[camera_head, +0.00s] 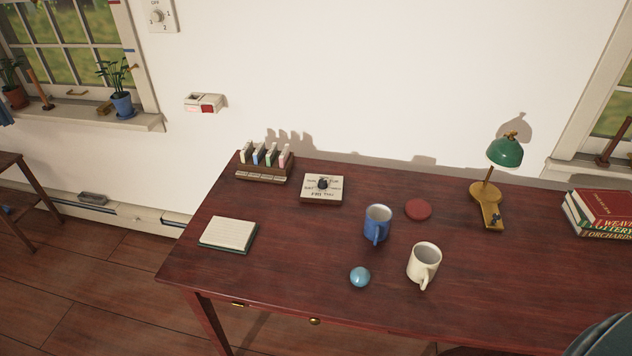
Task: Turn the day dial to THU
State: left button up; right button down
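The day dial (323,189) is a small cream box with a dark round knob on its top. It stands near the back left of the dark red wooden desk (310,262). Day labels ring the knob, but they are too small to read surely, and I cannot tell which day the knob points at. Neither of my grippers is in this view, and nothing touches the dial.
Near the dial are a card holder (264,166), notepad (229,234), blue mug (377,223), white mug (424,264), blue ball (360,277) and red disc (418,210). A green lamp (505,153) and books (600,211) stand right. Bare desk lies before the dial.

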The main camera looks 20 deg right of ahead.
aim_at(323, 184)
jog(key=i+j, duration=0.7)
jog(key=z, duration=1.7)
